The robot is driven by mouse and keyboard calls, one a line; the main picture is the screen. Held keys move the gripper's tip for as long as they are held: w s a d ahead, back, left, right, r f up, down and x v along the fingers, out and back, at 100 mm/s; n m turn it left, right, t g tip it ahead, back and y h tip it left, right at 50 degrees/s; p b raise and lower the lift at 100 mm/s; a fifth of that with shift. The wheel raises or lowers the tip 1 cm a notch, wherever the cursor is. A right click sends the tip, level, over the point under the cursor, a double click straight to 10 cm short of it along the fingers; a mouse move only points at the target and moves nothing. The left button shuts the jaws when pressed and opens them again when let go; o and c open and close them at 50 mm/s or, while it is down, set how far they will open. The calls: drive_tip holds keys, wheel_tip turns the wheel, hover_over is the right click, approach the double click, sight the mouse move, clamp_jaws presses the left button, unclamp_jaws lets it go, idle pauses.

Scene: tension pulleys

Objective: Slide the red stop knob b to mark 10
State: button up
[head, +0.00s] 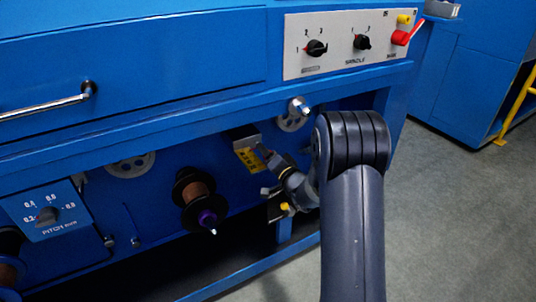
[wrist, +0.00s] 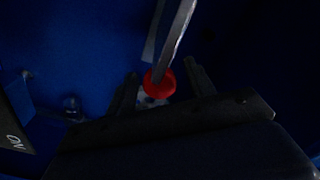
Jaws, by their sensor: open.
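The red knob (wrist: 160,84) shows in the wrist view at the near end of a pale metal rod (wrist: 177,35). My gripper (wrist: 160,72) is open, with one dark finger on each side of the knob in the picture. I see gaps on both sides, and I cannot tell whether the knob is at fingertip depth. In the head view my gripper (head: 268,178) is small and partly hidden by my arm, beside the blue machine's lower front. The red knob, its letter and mark 10 cannot be made out there.
A yellow label plate (head: 248,158) and a yellow knob (head: 285,207) are close to my gripper. A copper spool (head: 197,192) sticks out to the left. The machine's blue overhanging ledge (head: 200,117) is above. Open grey floor (head: 450,220) lies to the right.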

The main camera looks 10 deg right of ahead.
drive_tip(key=p+v, duration=0.2)
drive_tip(key=v, duration=0.8)
drive_tip(key=shift+s, duration=0.3)
drive_tip(key=shift+d, duration=0.1)
drive_tip(key=b+x, duration=0.2)
drive_tip(key=x, duration=0.8)
drive_tip(key=shift+w+f, duration=0.1)
drive_tip(key=shift+w, duration=0.1)
drive_tip(key=shift+v, duration=1.3)
